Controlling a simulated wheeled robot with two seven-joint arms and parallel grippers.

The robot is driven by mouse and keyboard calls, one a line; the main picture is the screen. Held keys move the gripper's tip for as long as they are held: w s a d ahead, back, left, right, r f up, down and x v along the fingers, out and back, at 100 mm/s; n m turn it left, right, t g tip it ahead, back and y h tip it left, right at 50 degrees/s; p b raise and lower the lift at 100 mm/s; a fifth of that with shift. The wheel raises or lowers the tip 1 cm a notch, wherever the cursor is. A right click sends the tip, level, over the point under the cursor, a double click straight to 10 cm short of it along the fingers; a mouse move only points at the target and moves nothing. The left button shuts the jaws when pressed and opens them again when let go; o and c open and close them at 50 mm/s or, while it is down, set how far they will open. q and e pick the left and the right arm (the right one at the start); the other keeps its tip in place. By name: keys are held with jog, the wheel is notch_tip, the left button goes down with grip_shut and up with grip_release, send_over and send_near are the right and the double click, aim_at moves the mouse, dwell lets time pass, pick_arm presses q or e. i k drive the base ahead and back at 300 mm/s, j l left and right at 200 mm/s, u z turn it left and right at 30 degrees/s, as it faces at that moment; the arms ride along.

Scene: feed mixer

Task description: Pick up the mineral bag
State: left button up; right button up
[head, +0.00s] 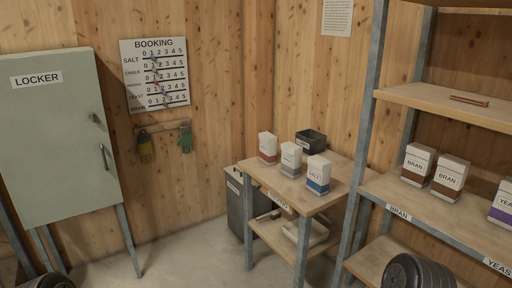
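Three small bags stand on the wooden top of a small table (283,194) in the middle right of the head view. One has a red band (267,148), one a grey band (291,158) and one a blue band (318,174). The blue one reads SALT. The labels on the red and grey ones are too small to read, so I cannot tell which, if either, is the mineral bag. All three stand upright and apart from any gripper. Neither of my grippers shows in the head view.
A black box (311,142) sits at the table's back. A grey bin (235,203) stands left of the table. Shelves at right hold BRAN bags (450,177) and a YEAST bag (502,203). A green locker (58,140) stands left. The floor (180,255) between is clear.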

aim_at(268, 142)
jog(key=i+j+z, duration=0.25)
jog(key=i, duration=0.25)
jog(key=i+j+z, duration=0.1)
jog(key=i+z, duration=0.2)
jog(key=i, duration=0.2)
